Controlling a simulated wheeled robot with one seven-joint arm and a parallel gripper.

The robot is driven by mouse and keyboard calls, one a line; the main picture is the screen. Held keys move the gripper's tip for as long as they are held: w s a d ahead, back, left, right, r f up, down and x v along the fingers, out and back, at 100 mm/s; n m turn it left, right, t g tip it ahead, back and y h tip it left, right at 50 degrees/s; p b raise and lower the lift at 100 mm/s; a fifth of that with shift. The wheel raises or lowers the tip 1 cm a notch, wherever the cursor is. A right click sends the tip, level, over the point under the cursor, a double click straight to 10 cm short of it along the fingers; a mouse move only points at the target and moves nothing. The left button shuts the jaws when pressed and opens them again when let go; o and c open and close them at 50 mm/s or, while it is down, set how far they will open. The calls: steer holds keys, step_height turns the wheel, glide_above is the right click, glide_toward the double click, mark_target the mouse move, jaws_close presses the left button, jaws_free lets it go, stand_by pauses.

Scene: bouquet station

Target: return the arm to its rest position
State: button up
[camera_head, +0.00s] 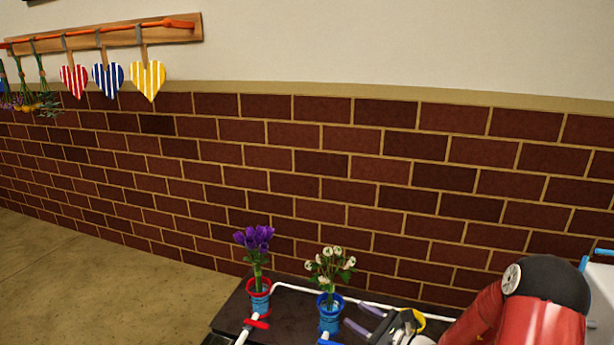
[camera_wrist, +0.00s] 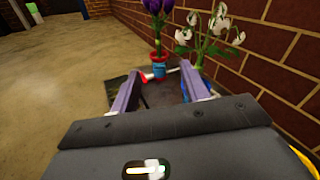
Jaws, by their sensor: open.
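My gripper (camera_head: 369,318) is low at the right of the head view, just right of the blue pot, with its two purple fingers apart. In the wrist view my gripper (camera_wrist: 160,90) is open with nothing between its fingers. Ahead of it are purple flowers (camera_wrist: 158,18) in a red-and-blue pot (camera_wrist: 159,66) and white flowers (camera_wrist: 213,32). In the head view the purple flowers (camera_head: 255,240) stand in a red-rimmed pot (camera_head: 259,296), and the white flowers (camera_head: 330,267) stand in a blue pot (camera_head: 330,316). Both are upright.
The pots stand on a dark table (camera_head: 228,318) with a white rail (camera_head: 300,288). A brick wall (camera_head: 350,165) rises close behind. A wooden rack (camera_head: 110,36) with striped hearts hangs at upper left. The floor (camera_head: 90,290) at left is clear.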

steer(key=s+a+r+n+g+h+p, duration=0.1)
steer(key=s+a+r+n+g+p, duration=0.1)
steer(key=s+a+r+n+g, duration=0.4)
steer(key=s+a+r+n+g+h+p, duration=0.1)
steer(key=s+a+r+n+g+p, duration=0.3)
steer(key=s+r+n, duration=0.55)
steer(key=s+d+r+n+t+h+p, duration=0.3)
steer(key=s+d+r+n+h, duration=0.6)
steer(key=s+r, duration=0.5)
steer(key=s+d+h+p, duration=0.1)
steer(key=d, duration=0.1)
steer(key=shift+d+r+h, duration=0.15)
steer(key=shift+d+h, duration=0.15)
steer(key=shift+d, duration=0.1)
